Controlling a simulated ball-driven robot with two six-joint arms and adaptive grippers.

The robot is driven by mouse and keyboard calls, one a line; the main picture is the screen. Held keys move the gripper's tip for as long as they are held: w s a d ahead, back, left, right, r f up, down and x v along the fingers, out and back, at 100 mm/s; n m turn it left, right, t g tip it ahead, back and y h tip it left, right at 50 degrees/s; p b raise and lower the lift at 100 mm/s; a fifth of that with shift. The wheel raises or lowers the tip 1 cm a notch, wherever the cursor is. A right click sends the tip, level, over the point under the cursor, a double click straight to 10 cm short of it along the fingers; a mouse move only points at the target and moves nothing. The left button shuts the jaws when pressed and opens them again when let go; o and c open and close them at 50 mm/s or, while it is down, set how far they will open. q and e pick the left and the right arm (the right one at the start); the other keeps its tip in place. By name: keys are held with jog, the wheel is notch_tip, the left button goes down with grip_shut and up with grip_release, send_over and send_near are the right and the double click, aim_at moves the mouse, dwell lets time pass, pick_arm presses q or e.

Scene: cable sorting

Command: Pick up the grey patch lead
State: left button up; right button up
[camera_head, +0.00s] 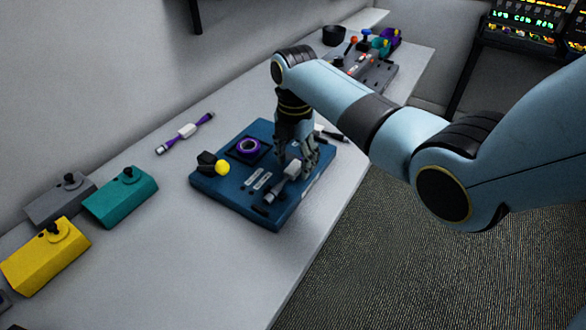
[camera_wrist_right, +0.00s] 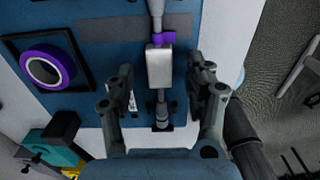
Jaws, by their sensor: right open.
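The grey patch lead (camera_wrist_right: 160,68) lies along the blue board (camera_head: 225,192), with a pale block and a purple band at its middle. In the head view its dark plug end (camera_head: 265,208) shows near the board's front edge, and my gripper partly covers the rest. My right gripper (camera_head: 300,166) is open and points down over the lead. In the right wrist view its two fingers (camera_wrist_right: 161,82) stand on either side of the pale block, with a gap on both sides. My left gripper is not in view.
A purple ring (camera_head: 248,146) sits in a dark square on the board, beside a black and yellow piece (camera_head: 213,164). A purple lead (camera_head: 186,131) lies on the table (camera_head: 190,270). Teal (camera_head: 121,199), yellow (camera_head: 45,258) and grey (camera_head: 60,202) joystick boxes stand at left.

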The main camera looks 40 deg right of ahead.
jog(key=shift+f, duration=0.6)
grip_shut()
jog(key=shift+r, duration=0.15)
